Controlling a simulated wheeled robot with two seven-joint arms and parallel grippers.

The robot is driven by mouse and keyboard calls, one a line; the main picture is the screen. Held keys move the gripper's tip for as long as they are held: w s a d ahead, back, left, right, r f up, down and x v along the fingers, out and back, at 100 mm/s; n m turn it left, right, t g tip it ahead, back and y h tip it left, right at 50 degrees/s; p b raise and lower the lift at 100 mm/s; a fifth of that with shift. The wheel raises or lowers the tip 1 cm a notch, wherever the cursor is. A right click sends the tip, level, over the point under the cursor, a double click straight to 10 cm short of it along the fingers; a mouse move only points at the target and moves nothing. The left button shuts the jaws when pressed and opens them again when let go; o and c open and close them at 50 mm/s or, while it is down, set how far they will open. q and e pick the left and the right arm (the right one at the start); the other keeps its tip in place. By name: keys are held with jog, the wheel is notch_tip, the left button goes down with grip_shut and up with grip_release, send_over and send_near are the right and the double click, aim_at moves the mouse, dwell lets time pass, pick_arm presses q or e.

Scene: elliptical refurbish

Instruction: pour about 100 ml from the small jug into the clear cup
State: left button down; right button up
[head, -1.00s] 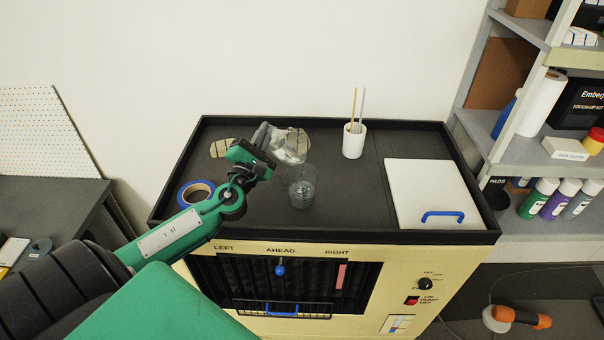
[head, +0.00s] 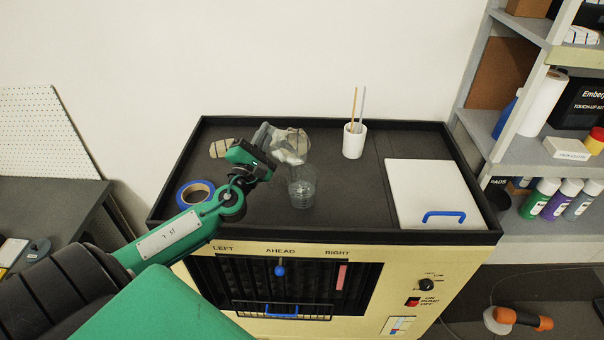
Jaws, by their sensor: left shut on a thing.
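The clear cup (head: 302,188) stands upright on the dark tray top, right of my left gripper. My left gripper (head: 268,152) is shut on the small jug (head: 289,153), a pale, see-through vessel partly hidden by the fingers. The jug is held tilted above and just behind the cup in the picture, its lower end near the cup's rim. I cannot make out a stream or the liquid level. My right gripper is not in view.
A blue tape roll (head: 195,193) lies left of the cup. A white holder (head: 354,141) with two thin sticks stands behind right. A white board (head: 433,190) with a blue handle lies at right. A raised black rim (head: 330,237) edges the tray; space between cup and board is clear.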

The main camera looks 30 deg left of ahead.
pick_arm(q)
jog(key=shift+s+b, duration=0.15)
jog(key=shift+b, duration=0.3)
dwell(0.6)
jog(key=shift+d+r+m+t+h+b, duration=0.2)
jog(key=shift+m+t+h+b, duration=0.2)
jog(key=shift+m, duration=0.3)
dwell(1.3)
jog(key=a+n+g+p, duration=0.1)
jog(key=n+p, duration=0.1)
jog(key=p, duration=0.1)
jog(key=n+g+y+p, duration=0.1)
jog(key=n+p, duration=0.1)
jog(key=p, duration=0.2)
jog(key=w+a+n+g+p, duration=0.1)
jog(key=n+p, duration=0.1)
jog(key=p, duration=0.2)
jog(key=shift+a+r+g+y, duration=0.2)
jog(key=shift+a+g+y, duration=0.15)
jog(key=shift+g+y, duration=0.05)
jog(key=shift+w, duration=0.1)
dwell(1.1)
